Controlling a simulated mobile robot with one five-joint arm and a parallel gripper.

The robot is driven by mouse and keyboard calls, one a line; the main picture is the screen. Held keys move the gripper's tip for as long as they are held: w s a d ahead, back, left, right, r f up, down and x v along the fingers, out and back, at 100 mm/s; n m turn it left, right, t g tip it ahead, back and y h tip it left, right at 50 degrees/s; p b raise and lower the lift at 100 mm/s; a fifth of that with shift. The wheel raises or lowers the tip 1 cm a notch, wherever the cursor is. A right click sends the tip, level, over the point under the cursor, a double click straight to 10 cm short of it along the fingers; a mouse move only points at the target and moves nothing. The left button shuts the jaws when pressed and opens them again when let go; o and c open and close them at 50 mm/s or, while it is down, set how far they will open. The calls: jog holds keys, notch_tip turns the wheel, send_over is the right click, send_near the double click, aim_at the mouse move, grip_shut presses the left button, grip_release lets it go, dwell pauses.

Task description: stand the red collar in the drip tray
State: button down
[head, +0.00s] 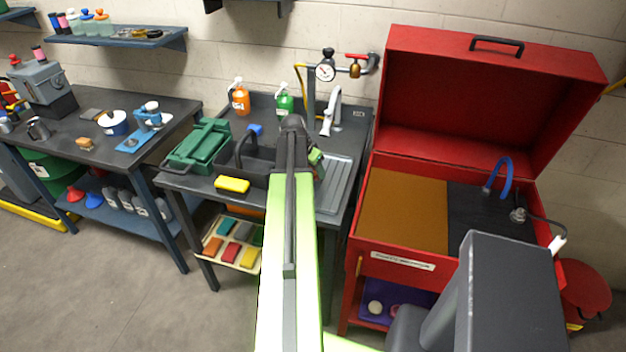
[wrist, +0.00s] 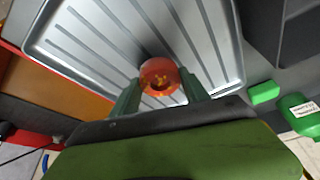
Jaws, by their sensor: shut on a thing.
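The red collar (wrist: 158,70) is a short orange-red ring with a dark bore and yellowish bits inside, seen in the wrist view. My gripper (wrist: 160,88) is shut on it, with one green finger on each side. Beyond the collar is a ribbed grey metal tray with a raised rim, which looks like the drip tray (wrist: 95,42). The tray also shows in the head view (head: 335,190), right of the sink. I cannot tell whether the collar touches the tray.
A black sink basin (head: 258,170) with a yellow sponge (head: 232,185) is left of the tray. Orange (head: 240,100) and green (head: 284,103) bottles and a tap (head: 331,112) stand behind. A red open-lidded parts washer (head: 400,262) is at right.

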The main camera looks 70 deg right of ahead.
jog(key=shift+f+b, duration=0.3)
jog(key=shift+f, duration=0.65)
jog(key=shift+r, duration=0.25)
jog(key=shift+f, duration=0.2)
jog(key=c, duration=0.6)
grip_release()
jog(key=shift+o, duration=0.2)
jog(key=shift+r, duration=0.1)
jog(key=p+v, duration=1.1)
jog(key=v, duration=0.1)
jog(key=shift+r+p, duration=0.2)
jog(key=shift+p, duration=0.15)
jog(key=shift+d, duration=0.1)
